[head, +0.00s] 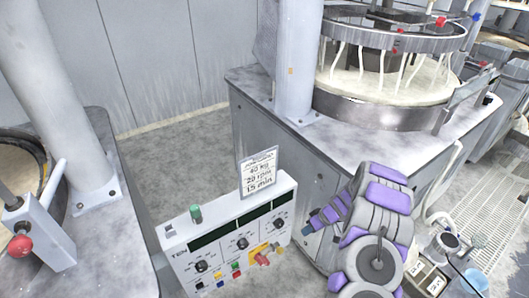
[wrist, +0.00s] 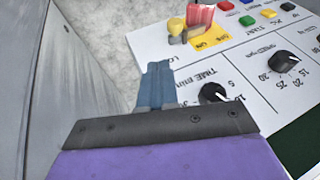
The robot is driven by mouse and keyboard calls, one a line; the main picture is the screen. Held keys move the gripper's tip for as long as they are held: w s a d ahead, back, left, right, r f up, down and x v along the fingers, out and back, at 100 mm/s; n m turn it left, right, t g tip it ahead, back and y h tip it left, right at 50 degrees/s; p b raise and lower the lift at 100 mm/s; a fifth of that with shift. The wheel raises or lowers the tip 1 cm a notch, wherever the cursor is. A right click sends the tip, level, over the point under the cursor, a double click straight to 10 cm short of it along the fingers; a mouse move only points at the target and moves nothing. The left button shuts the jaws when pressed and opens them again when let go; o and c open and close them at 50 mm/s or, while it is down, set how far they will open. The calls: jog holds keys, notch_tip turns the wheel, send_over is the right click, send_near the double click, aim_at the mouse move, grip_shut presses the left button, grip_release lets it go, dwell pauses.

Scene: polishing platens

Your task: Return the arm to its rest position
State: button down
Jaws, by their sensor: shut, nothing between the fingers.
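My gripper (head: 308,229) is shut and empty, with bluish fingers, just right of the white control panel (head: 238,272) in the head view. In the wrist view the shut fingers of my gripper (wrist: 158,75) overlap the panel's edge near the TIME knob (wrist: 213,94). I cannot tell whether they touch the panel. My grey and purple arm (head: 385,205) is bent in front of the right-hand machine.
A grey polishing machine (head: 275,110) stands behind my arm. Another machine with a red-knobbed lever (head: 20,246) is at left. Bare floor (head: 185,150) lies between them.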

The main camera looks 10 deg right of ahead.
jog(key=s+a+r+g, duration=0.1)
jog(key=s+a+r, duration=0.2)
jog(key=a+r, duration=0.35)
jog(key=s+a+r+g, duration=0.1)
jog(key=s+a+r, duration=0.25)
jog(key=r, duration=0.55)
jog(key=s+a+r, duration=0.3)
jog(key=a+r, duration=0.1)
jog(key=r, duration=0.3)
jog(key=s+a+r+m+g+h, duration=0.1)
jog(key=s+a+r, duration=0.1)
jog(key=s+r, duration=0.4)
jog(key=s+a+r+m+g+h, duration=0.1)
jog(key=s+a+r+h, duration=0.15)
jog(key=s, duration=0.55)
jog(key=s+d+r+m+h, duration=0.1)
jog(key=s+d+r, duration=0.1)
jog(key=s, duration=0.6)
jog(key=s+d+r+m+h, duration=0.1)
jog(key=s+d, duration=0.1)
jog(key=s, duration=0.6)
jog(key=shift+r+m, duration=0.3)
jog(key=shift+r, duration=0.05)
jog(key=shift+d, duration=0.3)
jog(key=shift+a, duration=0.2)
